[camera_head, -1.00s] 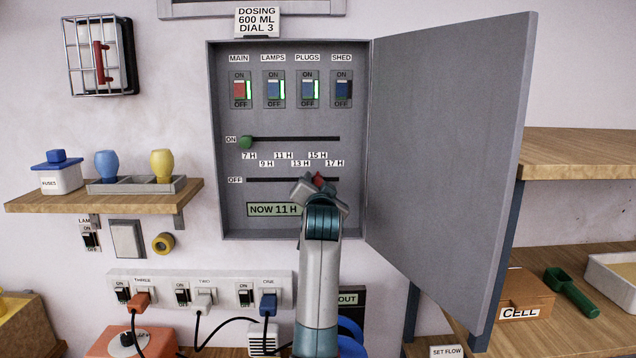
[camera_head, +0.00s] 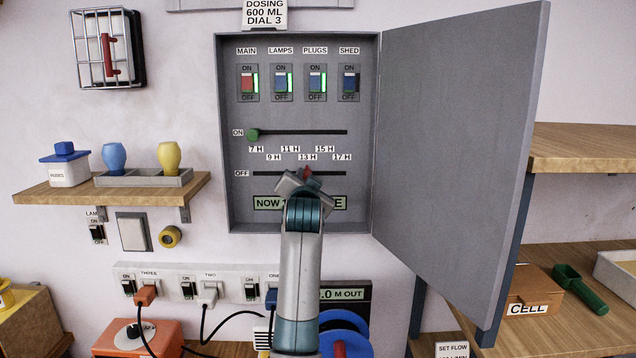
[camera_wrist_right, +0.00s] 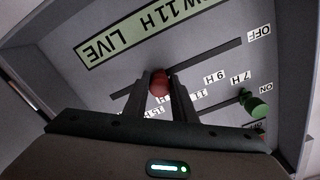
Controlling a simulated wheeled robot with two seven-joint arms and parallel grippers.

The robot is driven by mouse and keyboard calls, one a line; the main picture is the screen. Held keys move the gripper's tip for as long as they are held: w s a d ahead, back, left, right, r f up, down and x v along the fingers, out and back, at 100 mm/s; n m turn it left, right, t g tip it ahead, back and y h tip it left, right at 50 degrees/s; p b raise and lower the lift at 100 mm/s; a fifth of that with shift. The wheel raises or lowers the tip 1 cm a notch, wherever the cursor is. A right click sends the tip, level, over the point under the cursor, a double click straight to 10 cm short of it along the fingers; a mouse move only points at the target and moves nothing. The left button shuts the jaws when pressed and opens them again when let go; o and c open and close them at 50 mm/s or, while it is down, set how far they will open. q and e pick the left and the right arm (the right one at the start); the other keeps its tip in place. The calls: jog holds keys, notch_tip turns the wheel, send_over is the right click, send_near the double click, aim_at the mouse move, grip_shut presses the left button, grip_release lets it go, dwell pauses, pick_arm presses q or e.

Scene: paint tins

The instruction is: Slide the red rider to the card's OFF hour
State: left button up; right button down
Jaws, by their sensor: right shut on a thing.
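The red rider (camera_head: 307,171) sits on the lower OFF slot (camera_head: 335,173) of the grey cabinet, about under the 13 H label. My right gripper (camera_head: 304,179) is shut on it and hides part of the slot. In the right wrist view, the red rider (camera_wrist_right: 158,83) is between the two dark fingers. The green rider (camera_head: 253,135) is at the left end of the ON slot, by 7 H. A card (camera_head: 264,14) above the cabinet reads DOSING 600 ML DIAL 3; it shows no OFF hour. My left gripper is out of view.
The cabinet door (camera_head: 455,140) stands open to the right. A display (camera_head: 268,203) reads NOW 11 H in the wrist view, and my arm covers part of it. Switches line the cabinet's top. A socket strip (camera_head: 208,269) with plugs and cords is below.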

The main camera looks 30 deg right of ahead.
jog(key=c, duration=1.5)
grip_release()
jog(key=shift+d, duration=0.15)
jog(key=shift+o, duration=0.2)
jog(key=b+v, duration=0.8)
jog(key=v, duration=0.9)
jog(key=shift+s+a, duration=0.2)
jog(key=shift+a, duration=0.05)
